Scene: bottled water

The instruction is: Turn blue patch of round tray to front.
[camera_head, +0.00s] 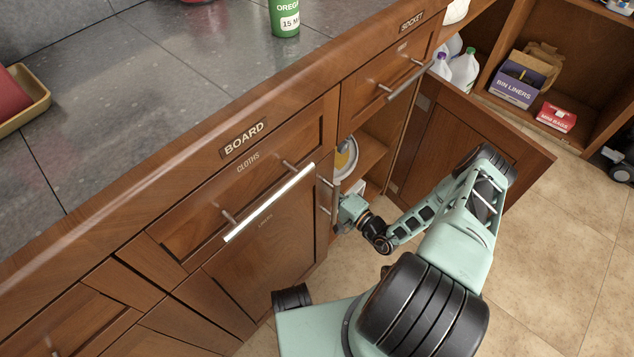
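A round, pale-rimmed thing with a yellowish middle (345,158) shows partly inside the open lower cabinet; it may be the round tray. The closed cabinet front at left hides part of it, and I see no blue patch on it. My arm reaches from the lower right to the cabinet opening. My gripper (347,212) is at the opening, below the round thing and close to the upright door handle. Its fingers are too small and hidden to tell whether they are open or shut, or whether they touch anything.
The open cabinet door (475,145) stands out to the right, behind my arm. The closed door (265,240) and drawer handles (270,203) are at left. A green tin (285,15) stands on the counter. Boxes (525,78) and jugs (463,68) sit in back shelves.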

